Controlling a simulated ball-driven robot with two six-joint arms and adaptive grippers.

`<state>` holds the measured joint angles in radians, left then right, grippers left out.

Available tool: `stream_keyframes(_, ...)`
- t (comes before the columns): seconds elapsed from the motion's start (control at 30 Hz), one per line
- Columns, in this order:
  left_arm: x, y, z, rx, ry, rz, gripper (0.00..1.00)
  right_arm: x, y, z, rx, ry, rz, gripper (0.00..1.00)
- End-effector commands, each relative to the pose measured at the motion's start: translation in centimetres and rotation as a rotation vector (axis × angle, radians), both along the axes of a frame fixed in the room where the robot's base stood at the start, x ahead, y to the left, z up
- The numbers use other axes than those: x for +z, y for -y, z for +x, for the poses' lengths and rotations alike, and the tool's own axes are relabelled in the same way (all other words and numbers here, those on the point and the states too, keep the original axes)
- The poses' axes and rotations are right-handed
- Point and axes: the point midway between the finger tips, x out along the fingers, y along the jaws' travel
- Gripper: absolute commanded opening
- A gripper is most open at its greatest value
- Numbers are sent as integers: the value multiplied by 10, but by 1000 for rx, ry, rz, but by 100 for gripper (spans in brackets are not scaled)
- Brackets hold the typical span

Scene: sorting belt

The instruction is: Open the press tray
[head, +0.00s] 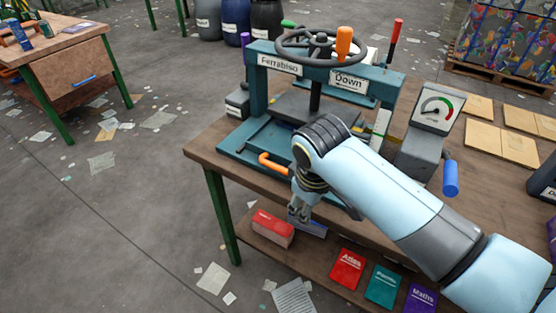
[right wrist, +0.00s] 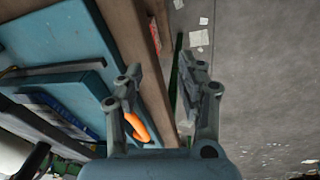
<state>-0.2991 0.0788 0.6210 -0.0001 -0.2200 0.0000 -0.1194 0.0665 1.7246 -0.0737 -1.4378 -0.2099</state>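The book press (head: 262,93) is a teal frame with a black handwheel on top, standing on a wooden bench. Its tray (head: 262,140) lies low in the base, with an orange handle (head: 272,163) at the front edge. My right gripper (head: 299,208) hangs just in front of the press, below and right of the handle. In the right wrist view its two fingers (right wrist: 160,88) are apart with nothing clamped between them. The orange handle (right wrist: 138,127) shows there beside the left finger, partly hidden by it; contact cannot be told. My left gripper is not in view.
A gauge box (head: 436,108) and a blue-gripped lever (head: 451,178) stand right of the press. Books, including a red one (head: 348,268), lie on the lower shelf (head: 320,262). Cardboard sheets (head: 503,148) lie on the bench at right. The floor at left is open, with scattered paper.

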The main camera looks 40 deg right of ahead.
Motion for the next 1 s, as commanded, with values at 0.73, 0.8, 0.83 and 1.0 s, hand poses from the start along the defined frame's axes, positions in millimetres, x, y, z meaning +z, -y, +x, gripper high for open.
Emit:
stream_keyframes(0.73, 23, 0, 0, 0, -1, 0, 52, 88, 0, 116, 162, -124, -56, 38)
stream_keyframes(0.8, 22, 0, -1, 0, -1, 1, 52, 73, 2, 117, 162, -124, -56, 38)
stream_keyframes(0.83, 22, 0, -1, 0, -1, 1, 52, 67, 3, 118, 162, -123, -56, 38)
stream_keyframes(1.0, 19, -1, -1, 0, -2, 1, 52, 36, 9, 120, 161, -123, -56, 38)
